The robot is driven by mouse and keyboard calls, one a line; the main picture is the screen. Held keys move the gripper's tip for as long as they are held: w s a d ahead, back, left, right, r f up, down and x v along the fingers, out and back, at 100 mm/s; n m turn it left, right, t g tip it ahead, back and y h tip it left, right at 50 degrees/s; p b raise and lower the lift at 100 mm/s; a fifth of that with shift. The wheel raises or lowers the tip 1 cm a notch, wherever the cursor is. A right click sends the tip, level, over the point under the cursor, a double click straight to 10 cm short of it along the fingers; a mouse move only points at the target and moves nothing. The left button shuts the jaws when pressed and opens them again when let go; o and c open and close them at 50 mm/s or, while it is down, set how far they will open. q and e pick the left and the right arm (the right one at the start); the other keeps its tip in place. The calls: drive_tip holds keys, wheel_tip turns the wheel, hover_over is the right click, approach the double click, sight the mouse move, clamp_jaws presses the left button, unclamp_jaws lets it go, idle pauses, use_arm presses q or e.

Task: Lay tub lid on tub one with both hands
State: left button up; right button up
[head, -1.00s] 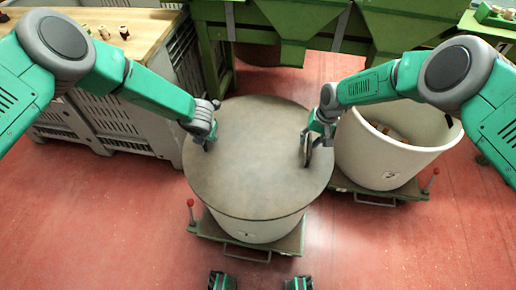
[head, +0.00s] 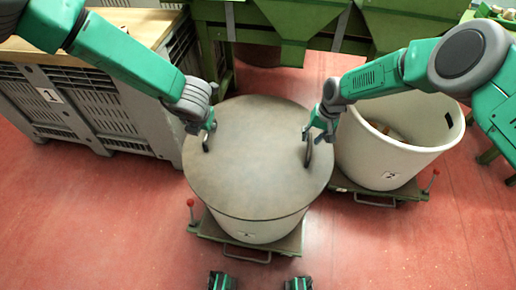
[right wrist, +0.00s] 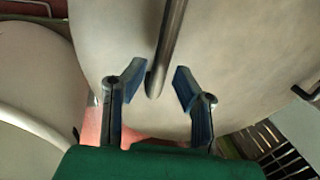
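The tub lid (head: 258,160), a round grey-brown disc with two bar handles, lies on white tub one (head: 265,230) and covers its top; it looks level. My left gripper (head: 203,128) appears open just above the left handle (head: 206,144). My right gripper (head: 317,136) is open by the right handle (head: 309,154). In the right wrist view the fingers (right wrist: 158,80) stand apart on either side of the handle bar's end (right wrist: 167,45), with gaps to it. The lid (right wrist: 230,60) fills much of that view. The tub's rim is hidden under the lid.
Open tub two (head: 385,165), with some corks inside, stands close on the right. Tub one rests on a green trolley (head: 215,232) with a red-knobbed lever. A grey crate (head: 85,115) stands left and green machinery (head: 300,25) behind. Red floor is clear in front.

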wheel_tip(320, 180, up, 10)
drive_tip(key=d, duration=0.2)
drive_tip(key=shift+f, duration=0.15)
use_arm(q)
drive_tip(key=shift+s, duration=0.1)
use_arm(e)
drive_tip(key=shift+s+f, duration=0.1)
drive_tip(key=shift+s, duration=0.1)
